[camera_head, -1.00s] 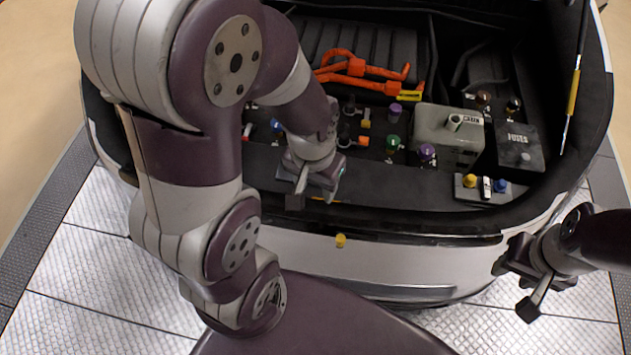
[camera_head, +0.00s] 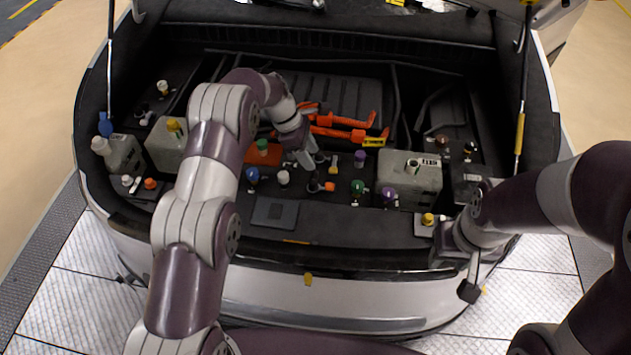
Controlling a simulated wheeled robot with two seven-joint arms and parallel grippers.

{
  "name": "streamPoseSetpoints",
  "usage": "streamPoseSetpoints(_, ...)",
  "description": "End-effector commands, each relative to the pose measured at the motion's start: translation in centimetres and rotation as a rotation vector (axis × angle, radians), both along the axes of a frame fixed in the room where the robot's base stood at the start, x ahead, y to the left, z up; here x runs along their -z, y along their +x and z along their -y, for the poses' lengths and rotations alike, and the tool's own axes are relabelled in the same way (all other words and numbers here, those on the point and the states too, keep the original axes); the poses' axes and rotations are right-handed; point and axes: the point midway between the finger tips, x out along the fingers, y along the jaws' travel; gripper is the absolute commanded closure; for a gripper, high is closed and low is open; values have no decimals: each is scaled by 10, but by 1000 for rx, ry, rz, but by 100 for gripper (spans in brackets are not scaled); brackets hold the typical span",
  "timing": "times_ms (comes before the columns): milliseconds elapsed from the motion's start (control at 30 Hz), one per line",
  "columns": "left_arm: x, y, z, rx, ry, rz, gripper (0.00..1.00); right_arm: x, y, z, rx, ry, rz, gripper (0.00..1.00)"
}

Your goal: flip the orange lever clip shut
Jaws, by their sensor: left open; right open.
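Orange cables (camera_head: 345,131) with connectors lie in the middle of the open engine bay. An orange block (camera_head: 262,156) sits left of them, partly behind small caps. The picture is too small to tell which orange part is the lever clip or how its lever stands. My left gripper (camera_head: 306,160) is open, pointing down among the caps just left of and in front of the orange cables. Its fingertips are hard to make out, and it hides part of what lies behind. My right gripper (camera_head: 458,268) is open and empty at the bay's front right edge.
Several coloured caps stand along the front, including a green one (camera_head: 357,187) and a purple one (camera_head: 390,195). A grey cabin box (camera_head: 409,184) is to the right. White and grey reservoirs (camera_head: 124,152) stand at the left. Prop rods rise at both sides.

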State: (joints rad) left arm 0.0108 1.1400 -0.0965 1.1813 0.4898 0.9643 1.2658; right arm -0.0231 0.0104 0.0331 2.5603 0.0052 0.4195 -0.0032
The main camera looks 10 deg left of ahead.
Motion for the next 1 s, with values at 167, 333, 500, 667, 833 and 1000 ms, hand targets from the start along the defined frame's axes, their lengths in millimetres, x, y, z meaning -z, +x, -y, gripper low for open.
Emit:
streamPoseSetpoints(167,36,0,13,1,2,-3,50,29,0,0,0,0,-2,57)
streamPoseSetpoints(333,70,0,30,1,3,-3,50,12,0,0,0,0,0,57)
streamPoseSetpoints(500,101,2,42,1,4,-1,50,5,0,0,0,0,0,57)
streamPoseSetpoints(667,113,2,46,1,4,2,50,3,0,0,0,0,0,57)
streamPoseSetpoints(833,115,2,47,1,4,3,50,4,0,0,0,0,0,57)
streamPoseSetpoints(1000,115,2,47,1,4,3,76,4,0,0,0,0,0,57)
